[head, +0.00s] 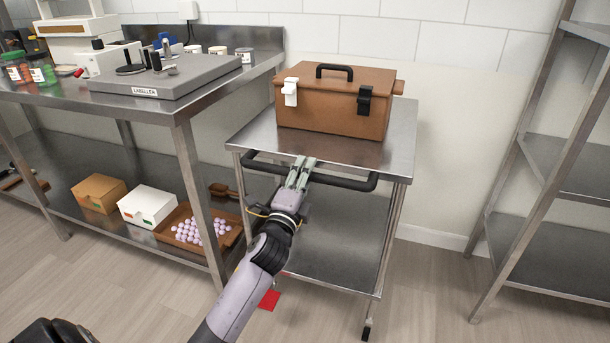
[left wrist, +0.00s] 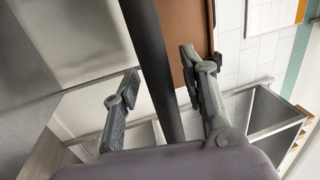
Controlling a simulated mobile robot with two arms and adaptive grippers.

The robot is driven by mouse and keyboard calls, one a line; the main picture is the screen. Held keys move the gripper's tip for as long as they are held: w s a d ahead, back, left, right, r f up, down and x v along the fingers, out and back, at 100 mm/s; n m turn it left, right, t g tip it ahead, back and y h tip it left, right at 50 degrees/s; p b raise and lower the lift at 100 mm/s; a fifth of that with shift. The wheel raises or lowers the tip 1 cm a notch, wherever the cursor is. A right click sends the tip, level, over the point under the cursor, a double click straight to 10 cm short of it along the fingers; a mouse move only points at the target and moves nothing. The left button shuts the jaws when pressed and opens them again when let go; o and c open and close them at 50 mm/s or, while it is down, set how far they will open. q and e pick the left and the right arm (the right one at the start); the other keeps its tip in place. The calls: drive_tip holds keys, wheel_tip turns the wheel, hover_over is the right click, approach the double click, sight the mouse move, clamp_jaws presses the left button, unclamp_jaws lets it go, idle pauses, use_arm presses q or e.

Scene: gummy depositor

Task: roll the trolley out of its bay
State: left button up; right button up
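The trolley is a steel cart with a top shelf (head: 395,150) and a lower shelf (head: 345,240). Its black bar handle (head: 345,183) faces me across the front. My left gripper (head: 303,163) is at the handle, left of its middle. In the left wrist view the handle (left wrist: 152,60) runs between the two fingers of my left gripper (left wrist: 158,95), with visible gaps beside it; the fingers are open around it. A front caster (head: 367,332) stands on the floor. My right gripper is in neither view.
A brown toolbox (head: 335,105) rests on the trolley top. A steel bench (head: 175,112) stands close on the left, with a tray of pale candies (head: 235,240) below. An empty steel rack (head: 570,165) is at right. A red floor patch (head: 269,300) shows beside my arm. Floor in front is clear.

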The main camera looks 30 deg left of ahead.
use_arm(q)
drive_tip(key=shift+c, duration=0.4)
clamp_jaws()
idle(0.6)
